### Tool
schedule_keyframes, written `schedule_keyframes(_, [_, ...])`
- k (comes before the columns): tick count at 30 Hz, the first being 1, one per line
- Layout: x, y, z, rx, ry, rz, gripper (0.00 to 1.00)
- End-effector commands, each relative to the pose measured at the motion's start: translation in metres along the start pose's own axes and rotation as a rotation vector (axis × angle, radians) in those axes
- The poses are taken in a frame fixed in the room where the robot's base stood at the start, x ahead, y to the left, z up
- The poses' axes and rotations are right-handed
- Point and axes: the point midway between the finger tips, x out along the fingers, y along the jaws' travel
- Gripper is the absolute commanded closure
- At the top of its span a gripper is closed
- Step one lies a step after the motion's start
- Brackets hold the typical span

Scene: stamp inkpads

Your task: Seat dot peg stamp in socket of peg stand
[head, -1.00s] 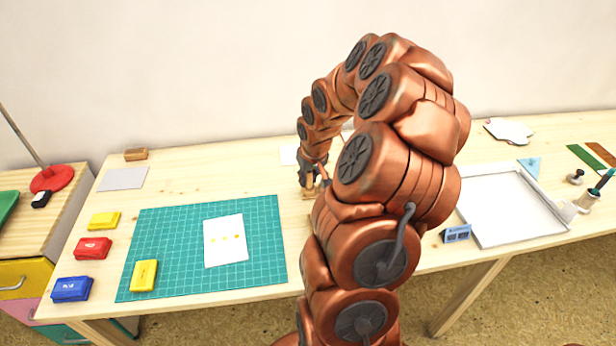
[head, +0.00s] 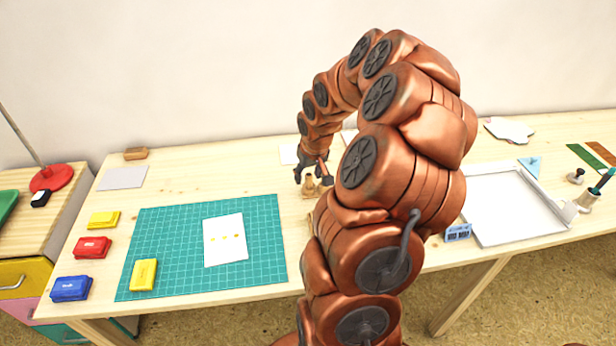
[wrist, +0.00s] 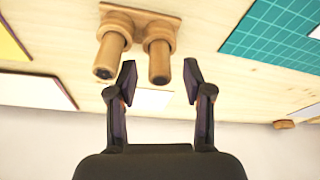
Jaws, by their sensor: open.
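The wooden peg stand (wrist: 140,17) shows at the top of the wrist view, and a small part of it shows in the head view (head: 312,193). Two wooden peg stamps with dark-centred ends rise from it, one on the left (wrist: 112,47) and one on the right (wrist: 158,52). I cannot tell which is the dot stamp; their lower ends are hidden in the stand. My gripper (wrist: 159,68) is open and empty, its fingertips just off the end of the right peg. In the head view my gripper (head: 312,172) is right above the stand.
A green cutting mat (head: 180,240) with a white card (head: 225,250) lies left of the stand. Yellow (head: 104,219), red (head: 92,247) and blue (head: 71,289) inkpads line the left edge. A white tray (head: 510,205) stands on the right. My arm hides the table's middle.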

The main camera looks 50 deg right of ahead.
Motion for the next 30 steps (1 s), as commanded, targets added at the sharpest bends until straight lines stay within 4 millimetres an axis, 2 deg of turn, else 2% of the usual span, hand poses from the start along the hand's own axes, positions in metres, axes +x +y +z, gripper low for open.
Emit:
schedule_keyframes(12, [-0.067, 0.001, -0.002, 0.0, 0.004, 0.002, 0.49])
schedule_keyframes(18, [-0.093, 0.0, -0.001, 0.0, 0.002, 0.001, 0.49])
schedule_keyframes(23, [-0.103, 0.0, 0.0, -0.001, -0.001, 0.0, 0.49])
schedule_keyframes(30, [-0.104, 0.0, 0.001, -0.001, -0.004, -0.001, 0.49])
